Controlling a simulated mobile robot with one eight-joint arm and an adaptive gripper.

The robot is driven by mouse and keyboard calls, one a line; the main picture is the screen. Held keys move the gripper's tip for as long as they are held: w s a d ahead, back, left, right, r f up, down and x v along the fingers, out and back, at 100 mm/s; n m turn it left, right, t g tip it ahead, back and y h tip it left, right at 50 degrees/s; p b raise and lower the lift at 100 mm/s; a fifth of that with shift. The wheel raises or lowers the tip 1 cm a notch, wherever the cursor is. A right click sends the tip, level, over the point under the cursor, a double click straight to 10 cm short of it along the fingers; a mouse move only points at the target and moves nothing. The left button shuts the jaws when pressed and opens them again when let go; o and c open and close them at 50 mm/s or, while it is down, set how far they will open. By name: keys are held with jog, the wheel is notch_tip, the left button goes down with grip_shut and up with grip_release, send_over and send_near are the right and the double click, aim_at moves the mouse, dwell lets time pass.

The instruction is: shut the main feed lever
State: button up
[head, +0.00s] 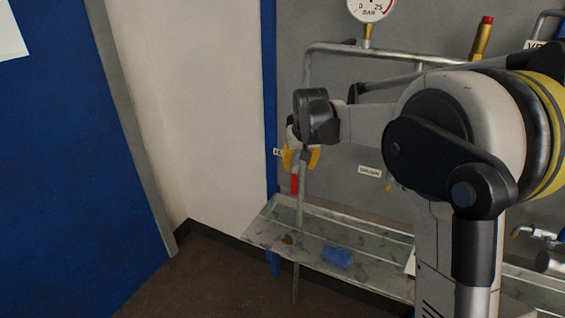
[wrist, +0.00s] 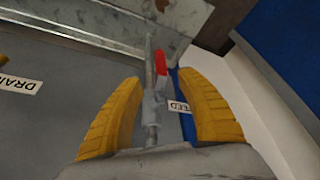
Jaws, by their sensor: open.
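The main feed lever (wrist: 160,62) has a red grip and sits on a valve on a thin grey vertical pipe (wrist: 151,110). A label reading FEED (wrist: 179,106) is beside it in the wrist view. The lever lies roughly along the pipe. My gripper (wrist: 166,92) has yellow fingers, open, one on each side of the pipe and valve, with nothing held. In the head view the red lever (head: 294,184) hangs just below my gripper (head: 301,158). The valve body is mostly hidden there behind the gripper.
A metal tray (head: 375,250) runs below the pipework, with a blue rag (head: 337,256) on it. A DRAIN label (head: 369,171) is to the right. A pressure gauge (head: 369,8) is above. A white wall (head: 210,110) and blue panel (head: 60,170) stand left.

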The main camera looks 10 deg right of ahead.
aim_at(295, 176)
jog(key=b+x, duration=0.1)
jog(key=x, duration=0.3)
jog(key=b+x, duration=0.2)
jog(key=x, duration=0.2)
jog(key=w+b+x, duration=0.1)
jog(key=x, duration=0.3)
jog(key=shift+w, duration=0.2)
jog(key=shift+r, duration=0.1)
grip_shut()
